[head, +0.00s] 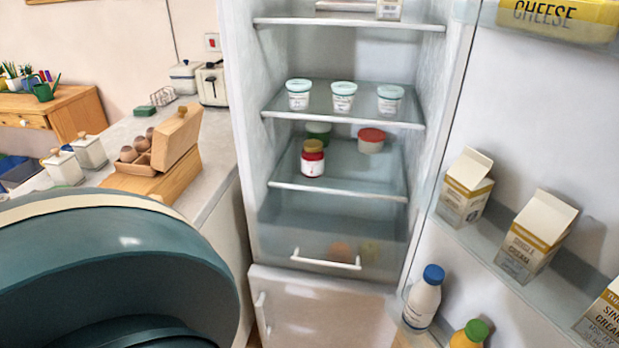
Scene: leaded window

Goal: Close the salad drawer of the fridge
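The fridge (244,180) stands open in the middle of the head view. Its salad drawer (300,243) is the see-through bin at the bottom of the compartment, with a white bar handle (326,263) on its front. Blurred orange and yellowish shapes show through the front. I cannot tell for sure how far the drawer is pulled out. Neither of my grippers is in view. A large teal rounded part, apparently my own arm, fills the lower left.
The open fridge door (540,130) on the right holds cartons (538,237) and bottles (424,297). Glass shelves above the drawer hold tubs (343,98) and a red jar (313,160). A counter (213,150) with an egg box (160,150) stands left. The space before the drawer looks clear.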

